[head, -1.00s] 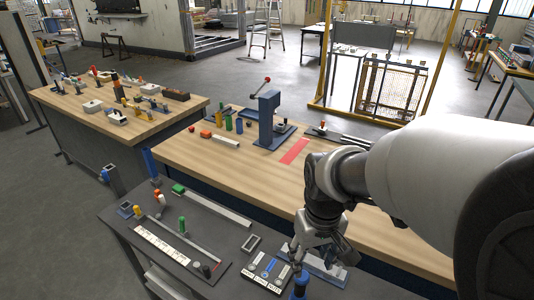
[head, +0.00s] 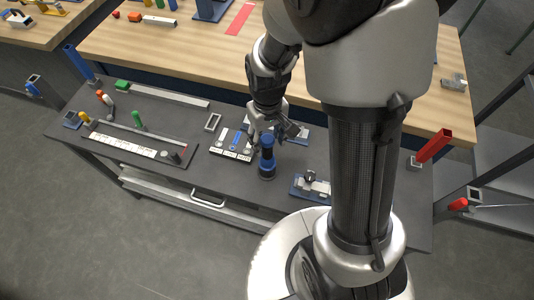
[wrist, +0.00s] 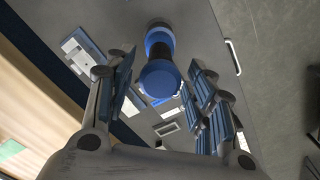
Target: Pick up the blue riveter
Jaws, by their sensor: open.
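In the wrist view the riveter (wrist: 159,78) is seen from above, between the finger pads. My gripper (head: 270,136) is close to the riveter's upper part in the head view. In the wrist view my gripper (wrist: 162,68) is open, with one finger on the left of the riveter and the others on the right. A gap shows on each side. Whether any finger touches it cannot be told.
A long white strip panel (head: 125,141) and a green peg (head: 138,119) are farther left. A wooden bench (head: 180,48) runs behind.

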